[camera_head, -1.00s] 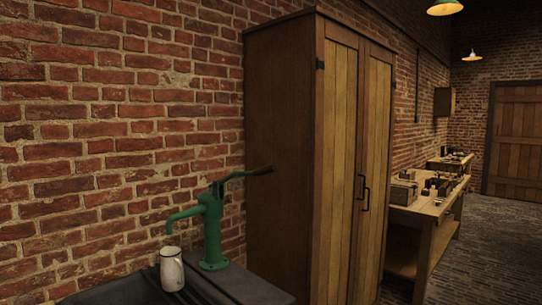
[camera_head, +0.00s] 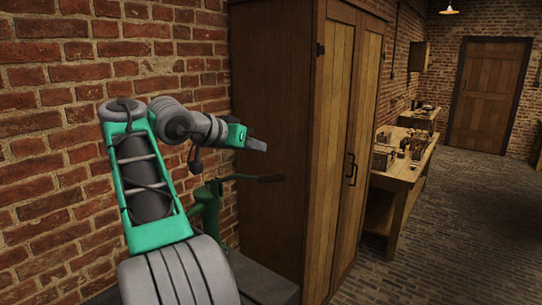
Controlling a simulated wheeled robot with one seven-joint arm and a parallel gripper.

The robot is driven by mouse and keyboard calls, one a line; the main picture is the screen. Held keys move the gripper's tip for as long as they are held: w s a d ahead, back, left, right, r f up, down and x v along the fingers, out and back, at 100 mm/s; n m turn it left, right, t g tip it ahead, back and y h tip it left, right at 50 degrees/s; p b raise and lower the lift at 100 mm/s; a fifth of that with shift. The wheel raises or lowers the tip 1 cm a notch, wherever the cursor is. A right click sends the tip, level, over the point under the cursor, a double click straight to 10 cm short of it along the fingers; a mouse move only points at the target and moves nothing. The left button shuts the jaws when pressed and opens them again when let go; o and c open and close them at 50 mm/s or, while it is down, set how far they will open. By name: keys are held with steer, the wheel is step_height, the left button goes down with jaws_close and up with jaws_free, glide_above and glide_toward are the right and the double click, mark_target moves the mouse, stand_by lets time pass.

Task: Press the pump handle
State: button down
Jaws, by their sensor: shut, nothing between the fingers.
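The green hand pump (camera_head: 208,212) stands on a dark stone slab (camera_head: 262,280) against the brick wall, partly hidden behind my arm. Its dark handle (camera_head: 262,178) sticks out to the right, roughly level, in front of the cabinet's side. My gripper (camera_head: 257,144) is shut and empty. In the picture it is above the handle, with a visible gap between them. The pump's spout and the white jug beside it are hidden behind my arm.
A tall wooden cabinet (camera_head: 338,130) with closed doors stands just right of the pump. Beyond it is a workbench (camera_head: 400,170) with small items. The brick floor (camera_head: 460,220) at the right is clear.

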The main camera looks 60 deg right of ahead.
glide_above(280, 176)
step_height(280, 176, down, 4)
steer(key=shift+f, duration=0.2)
steer(key=f, duration=0.2)
steer(key=a+f, duration=0.1)
steer(key=f, duration=0.1)
steer(key=shift+s, duration=0.1)
